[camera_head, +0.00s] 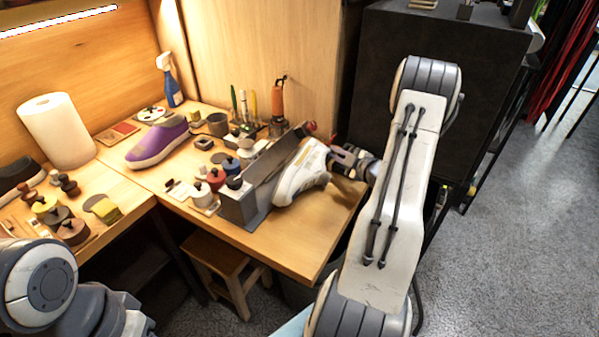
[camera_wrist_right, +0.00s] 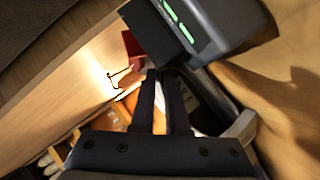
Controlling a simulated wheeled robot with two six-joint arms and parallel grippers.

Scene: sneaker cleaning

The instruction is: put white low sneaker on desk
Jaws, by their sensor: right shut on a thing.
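The white low sneaker (camera_head: 302,176) is at the right end of the wooden desk (camera_head: 300,245), to the right of a grey metal rack. It is steeply tilted with its toe low, close to the desk top; I cannot tell whether it touches. My right gripper (camera_head: 345,160) reaches in from the right and is shut on the sneaker's upper part. In the right wrist view the dark fingers (camera_wrist_right: 165,100) are close together and hide most of the shoe. Of my left arm only links show at the lower left; its gripper is out of view.
The grey rack (camera_head: 246,207) stands right beside the sneaker. A purple shoe (camera_head: 158,143), a blue spray bottle (camera_head: 170,82), a paper roll (camera_head: 58,130) and several small jars crowd the desk. The front right corner is bare. A wooden stool (camera_head: 222,262) stands below.

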